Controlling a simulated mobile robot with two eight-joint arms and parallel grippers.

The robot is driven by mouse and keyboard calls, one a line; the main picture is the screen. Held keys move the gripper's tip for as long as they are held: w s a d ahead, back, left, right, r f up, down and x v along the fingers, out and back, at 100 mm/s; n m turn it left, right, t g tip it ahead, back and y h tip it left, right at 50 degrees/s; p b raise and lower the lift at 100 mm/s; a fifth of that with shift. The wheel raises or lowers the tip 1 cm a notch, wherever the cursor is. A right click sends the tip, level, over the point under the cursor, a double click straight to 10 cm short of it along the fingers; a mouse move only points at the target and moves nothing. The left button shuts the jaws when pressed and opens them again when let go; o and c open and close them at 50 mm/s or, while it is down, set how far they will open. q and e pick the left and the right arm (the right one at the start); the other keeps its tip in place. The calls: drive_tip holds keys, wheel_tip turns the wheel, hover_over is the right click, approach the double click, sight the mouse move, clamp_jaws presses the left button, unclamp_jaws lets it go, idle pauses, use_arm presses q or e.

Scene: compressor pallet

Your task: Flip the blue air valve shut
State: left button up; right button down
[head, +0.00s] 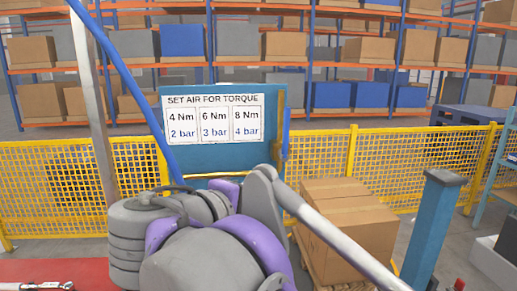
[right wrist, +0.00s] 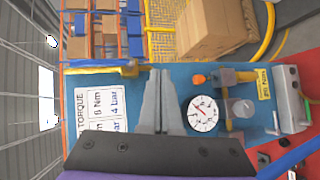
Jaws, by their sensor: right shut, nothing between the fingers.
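The blue valve lever (head: 286,132) stands upright along the right edge of the teal panel (head: 225,160), beside a brass-coloured pipe. In the right wrist view the picture is turned, and the lever (right wrist: 98,63) shows as a thin blue strip along the panel's top edge, by a yellow fitting (right wrist: 130,69). My right gripper (right wrist: 163,74) is shut and empty, its fingertips in front of the panel a little right of that fitting, apart from the lever. In the head view my arm hides the gripper and the lower panel.
A torque sign (head: 212,118) is on the panel. The right wrist view shows a gauge (right wrist: 203,113), an orange knob (right wrist: 199,79) and a clear bowl (right wrist: 242,108). Cardboard boxes (head: 345,220) stand right of the panel, before a yellow fence (head: 390,165). A blue hose crosses at left.

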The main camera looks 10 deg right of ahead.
sight(285, 132)
use_arm(q)
drive_tip(key=shift+s+a, duration=0.2)
drive_tip(key=shift+a, duration=0.2)
use_arm(e)
drive_tip(key=a+r+n+t, duration=0.1)
drive_tip(key=a+r+t, duration=0.2)
drive_tip(key=a+r, duration=0.3)
wheel_tip(285, 132, up, 3)
drive_tip(key=shift+s+r, duration=0.2)
drive_tip(key=shift+s, duration=0.2)
drive_tip(key=shift+a, duration=0.1)
drive_tip(key=d+x, duration=0.1)
drive_tip(key=x, duration=0.5)
drive_tip(key=s+d+x, duration=0.1)
drive_tip(key=x, duration=0.5)
drive_tip(key=shift+d+r, duration=0.15)
drive_tip(key=shift+d, duration=0.35)
drive_tip(key=shift+d, duration=0.15)
